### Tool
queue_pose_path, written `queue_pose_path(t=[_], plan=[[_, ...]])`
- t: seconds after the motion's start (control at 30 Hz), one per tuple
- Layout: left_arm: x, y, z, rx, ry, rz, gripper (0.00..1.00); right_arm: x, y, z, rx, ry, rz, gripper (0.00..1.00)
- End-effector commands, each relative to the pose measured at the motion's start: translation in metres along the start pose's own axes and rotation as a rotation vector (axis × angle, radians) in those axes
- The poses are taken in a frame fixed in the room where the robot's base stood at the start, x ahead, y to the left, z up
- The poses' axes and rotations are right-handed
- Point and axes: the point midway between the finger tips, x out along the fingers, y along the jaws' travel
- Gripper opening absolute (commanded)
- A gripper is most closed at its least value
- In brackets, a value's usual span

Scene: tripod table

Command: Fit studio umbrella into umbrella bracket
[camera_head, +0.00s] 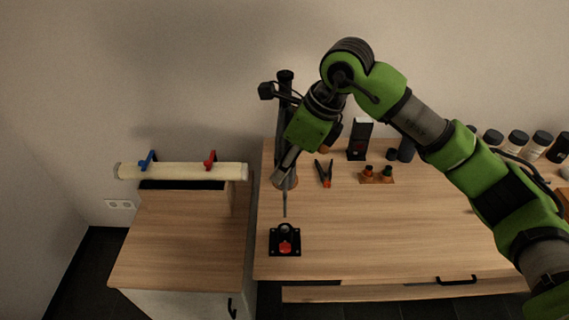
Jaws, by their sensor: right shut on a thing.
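The studio umbrella (285,205) looks like a dark, folded, upright length with a thin grey shaft at its lower end. My right gripper (284,178) is shut on it and partly hides its middle. The umbrella bracket (285,241) is a black square plate with a dark round socket and a red knob, on the wooden table (350,235) near its front left. The shaft's tip shows just above the bracket in the picture, apart from it. The exact height of the gap is hard to tell. My left gripper is not in view.
A clamp with orange tips (325,173), a small wooden holder with knobs (376,175) and a black stand (359,140) are behind right of the bracket. A lower cabinet at left (185,240) bears a pale roll (185,171). The table right of the bracket is clear.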

Motion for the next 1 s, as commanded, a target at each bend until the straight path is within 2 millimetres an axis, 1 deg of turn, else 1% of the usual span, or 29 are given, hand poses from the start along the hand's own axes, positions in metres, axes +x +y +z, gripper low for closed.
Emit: queue_pose_path(t=[0.03,0.1,0.3,0.4,0.53,1.0], plan=[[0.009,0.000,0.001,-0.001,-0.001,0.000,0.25,0.009,0.000,-0.004,0.000,0.000,0.000,0.03],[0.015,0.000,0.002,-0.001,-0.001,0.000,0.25,0.015,0.000,-0.006,-0.001,0.000,0.000,0.03],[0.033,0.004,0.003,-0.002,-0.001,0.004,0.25,0.033,0.000,-0.013,-0.001,-0.001,-0.001,0.03],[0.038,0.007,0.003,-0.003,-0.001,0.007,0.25,0.039,-0.001,-0.016,-0.001,-0.002,-0.001,0.03],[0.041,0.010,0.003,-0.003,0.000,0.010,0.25,0.042,-0.001,-0.017,-0.001,-0.002,-0.001,0.03],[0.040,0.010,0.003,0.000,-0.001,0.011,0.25,0.042,-0.001,-0.017,-0.001,-0.001,-0.001,0.03]])
